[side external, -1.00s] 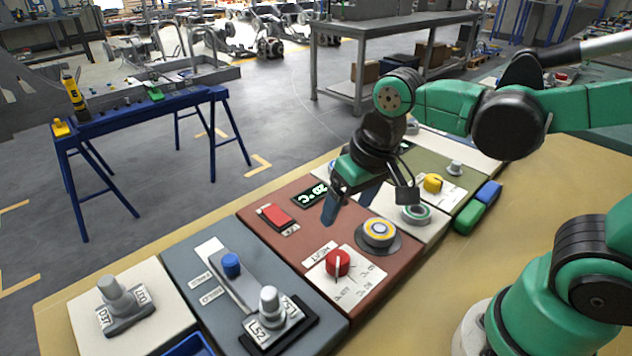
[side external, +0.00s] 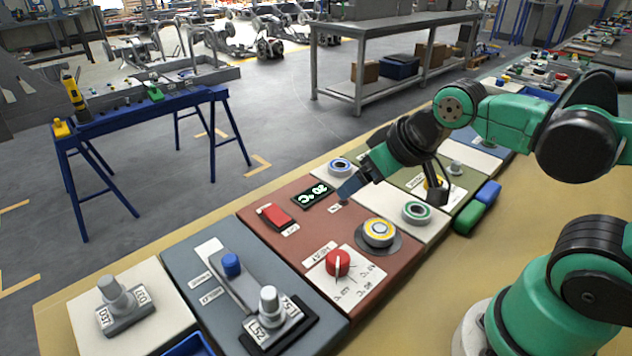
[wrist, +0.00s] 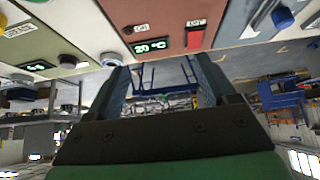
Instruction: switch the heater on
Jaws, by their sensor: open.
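The red-brown heater panel (side external: 310,235) lies on the bench. My gripper (side external: 347,190) is above the panel's far right part, tilted and empty, touching no control. In the wrist view my open gripper (wrist: 161,75) shows the rocker switch (wrist: 195,37) and display (wrist: 150,46) beyond its fingers.
A grey-blue panel (side external: 215,262) with a blue knob (side external: 231,265) adjoins at left. A white panel with a green-ringed button (side external: 416,212) and an olive panel (side external: 462,195) adjoin at right. Green and blue blocks (side external: 478,208) lie on the bench. Bare tan bench (side external: 440,290) is in front.

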